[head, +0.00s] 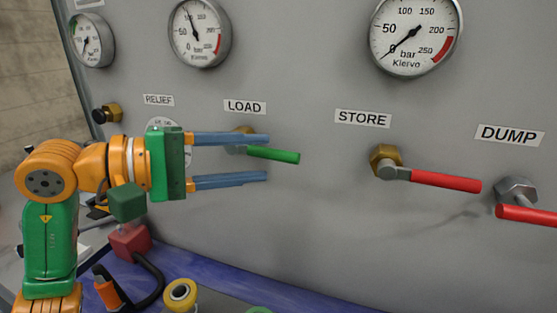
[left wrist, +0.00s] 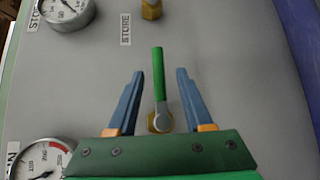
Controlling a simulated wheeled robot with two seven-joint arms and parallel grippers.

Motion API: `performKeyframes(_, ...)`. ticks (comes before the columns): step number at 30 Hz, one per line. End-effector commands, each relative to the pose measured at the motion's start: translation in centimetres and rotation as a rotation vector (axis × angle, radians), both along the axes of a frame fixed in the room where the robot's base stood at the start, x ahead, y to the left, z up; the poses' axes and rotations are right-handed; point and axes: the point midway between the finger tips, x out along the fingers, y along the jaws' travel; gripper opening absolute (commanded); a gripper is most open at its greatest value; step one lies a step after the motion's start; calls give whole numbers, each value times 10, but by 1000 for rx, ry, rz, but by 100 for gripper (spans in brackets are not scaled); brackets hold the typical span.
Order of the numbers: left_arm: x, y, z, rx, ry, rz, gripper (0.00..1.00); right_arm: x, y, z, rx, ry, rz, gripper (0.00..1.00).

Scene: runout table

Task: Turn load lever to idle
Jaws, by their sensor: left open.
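The load lever (head: 273,155) has a green handle and sits under the LOAD label (head: 245,106) on the grey panel. In the head view its handle points right and slightly down. My left gripper (head: 267,158) is open, with one blue finger above the lever and one below it. In the left wrist view the green handle (left wrist: 158,75) stands between the two spread fingers (left wrist: 160,73), apart from both. Its brass and grey pivot (left wrist: 160,120) shows near the gripper's base. In the head view the upper finger partly hides the pivot. My right gripper is in neither view.
The red-handled STORE lever (head: 445,181) and DUMP lever (head: 528,214) are to the right. Pressure gauges (head: 200,33) line the panel above. A brass fitting (head: 108,113) is at left.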

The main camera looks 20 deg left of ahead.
Motion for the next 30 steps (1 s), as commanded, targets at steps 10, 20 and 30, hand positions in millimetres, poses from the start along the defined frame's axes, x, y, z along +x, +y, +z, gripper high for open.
performKeyframes(10, 31, -34, -4, -2, 1, -1, 51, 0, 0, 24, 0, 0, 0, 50)
performKeyframes(20, 31, -34, -5, -1, 1, 0, 10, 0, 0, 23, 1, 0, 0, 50)
performKeyframes(30, 31, -34, -5, -1, 1, 0, 0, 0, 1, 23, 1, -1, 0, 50)
